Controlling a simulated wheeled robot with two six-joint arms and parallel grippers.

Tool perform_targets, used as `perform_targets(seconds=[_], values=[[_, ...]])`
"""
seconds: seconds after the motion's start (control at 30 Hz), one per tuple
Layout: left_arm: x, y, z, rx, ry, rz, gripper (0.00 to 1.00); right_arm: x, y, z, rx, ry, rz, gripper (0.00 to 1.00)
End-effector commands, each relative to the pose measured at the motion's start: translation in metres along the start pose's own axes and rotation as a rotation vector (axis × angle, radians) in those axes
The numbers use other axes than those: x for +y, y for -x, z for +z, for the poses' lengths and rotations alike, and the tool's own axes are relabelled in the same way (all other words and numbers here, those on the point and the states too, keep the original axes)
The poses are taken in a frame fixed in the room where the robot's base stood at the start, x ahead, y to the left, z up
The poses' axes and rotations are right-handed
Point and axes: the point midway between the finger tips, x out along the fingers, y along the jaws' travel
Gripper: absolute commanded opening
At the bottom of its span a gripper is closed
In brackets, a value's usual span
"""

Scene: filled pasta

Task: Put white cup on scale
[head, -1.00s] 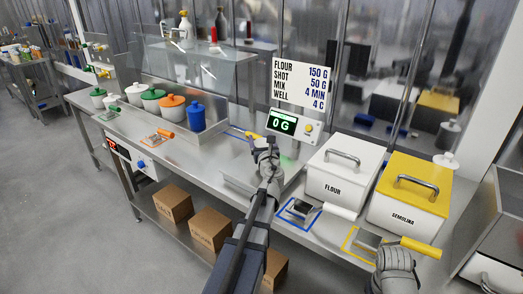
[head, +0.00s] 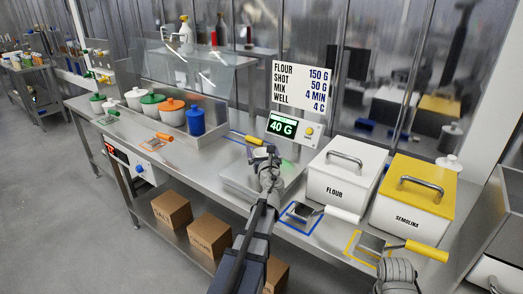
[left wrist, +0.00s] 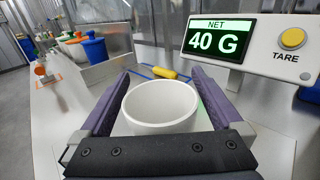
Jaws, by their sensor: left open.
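The white cup (left wrist: 160,108) stands upright on the scale's flat plate (left wrist: 262,150), between the spread fingers of my left gripper (left wrist: 160,76). Small gaps show beside the cup, so the gripper is open around it. In the head view, the cup (head: 262,152) shows as a pale rim at my left gripper (head: 264,155), over the scale plate (head: 236,183). The scale display (head: 282,127) reads 40 G; it also shows in the left wrist view (left wrist: 217,41). Part of my right arm shows at the lower right; its fingers cannot be made out.
The flour bin (head: 340,180) and the yellow-lidded semolina bin (head: 412,202) stand right of the scale. A white-handled scoop (head: 318,211) and a yellow-handled scoop (head: 398,246) lie in front. Lidded pots, including a blue one (head: 196,121), stand to the left.

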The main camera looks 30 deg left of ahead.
Motion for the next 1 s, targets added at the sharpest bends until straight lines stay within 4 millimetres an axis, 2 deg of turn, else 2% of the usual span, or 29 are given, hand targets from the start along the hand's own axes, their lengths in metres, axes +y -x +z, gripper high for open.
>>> perform_targets(seconds=[0.17,0.6,0.8,1.0], values=[[0.000,0.000,0.007,0.000,0.000,0.000,1.00,0.001,0.007,0.000,0.000,0.000,0.000,0.50],[0.001,0.089,0.003,0.000,0.000,-0.003,1.00,0.000,0.003,0.000,0.000,0.000,0.000,0.50],[0.000,0.113,0.003,0.000,0.000,-0.002,1.00,0.000,0.003,0.000,0.000,0.000,0.000,0.50],[0.000,0.120,0.003,0.000,0.000,0.000,1.00,0.000,0.003,0.000,0.000,0.000,0.000,0.50]])
